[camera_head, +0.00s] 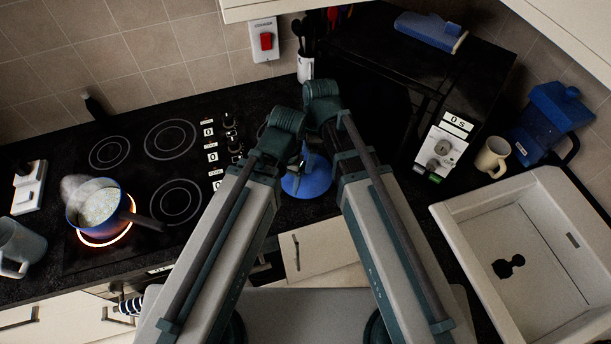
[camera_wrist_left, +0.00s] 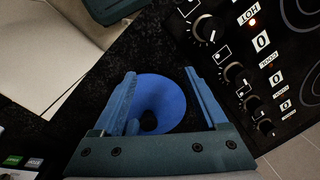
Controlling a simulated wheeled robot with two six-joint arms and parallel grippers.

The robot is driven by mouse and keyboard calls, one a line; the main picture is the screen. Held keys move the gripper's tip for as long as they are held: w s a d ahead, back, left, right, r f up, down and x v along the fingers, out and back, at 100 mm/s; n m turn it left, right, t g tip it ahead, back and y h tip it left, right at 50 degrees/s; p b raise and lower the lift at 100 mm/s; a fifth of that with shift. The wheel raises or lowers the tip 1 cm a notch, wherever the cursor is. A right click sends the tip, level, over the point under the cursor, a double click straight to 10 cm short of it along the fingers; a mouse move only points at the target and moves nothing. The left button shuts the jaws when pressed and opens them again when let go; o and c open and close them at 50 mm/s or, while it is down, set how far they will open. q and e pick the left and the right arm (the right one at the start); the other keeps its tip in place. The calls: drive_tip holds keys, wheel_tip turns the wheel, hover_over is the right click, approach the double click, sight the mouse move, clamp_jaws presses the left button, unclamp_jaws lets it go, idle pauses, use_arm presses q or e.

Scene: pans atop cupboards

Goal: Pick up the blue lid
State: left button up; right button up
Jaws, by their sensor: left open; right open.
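The blue lid (camera_head: 316,180) lies on the dark counter right of the hob, partly hidden by my arms in the head view. In the left wrist view the round blue lid (camera_wrist_left: 168,98) sits beneath my left gripper (camera_wrist_left: 160,74), showing between its two blue fingers. A dark spot shows near the lid's middle. My left gripper is open, with nothing clearly held. In the head view its fingers are mostly hidden by the arm. My right gripper (camera_head: 322,94) is at the end of the right arm, beside the left wrist; it is open, its fingertips hard to make out.
A blue pot (camera_head: 97,205) stands on a glowing burner at the left. A black microwave (camera_head: 405,70) stands behind at the right, with a cream mug (camera_head: 492,157) and a blue jug (camera_head: 548,120). A white sink (camera_head: 450,210) fills the right side. Hob knobs (camera_wrist_left: 208,30) are close to my left gripper.

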use_arm(q)
drive_tip(key=shift+f+b, duration=2.6)
drive_tip(key=shift+f, duration=0.05)
use_arm(e)
drive_tip(key=shift+a+f, duration=0.15)
drive_tip(key=shift+f, duration=1.2)
drive_tip(key=shift+a+f, duration=0.15)
drive_tip(key=shift+f, duration=1.15)
use_arm(q)
drive_tip(key=shift+r, duration=0.1)
use_arm(e)
drive_tip(key=shift+r, duration=0.1)
clamp_jaws()
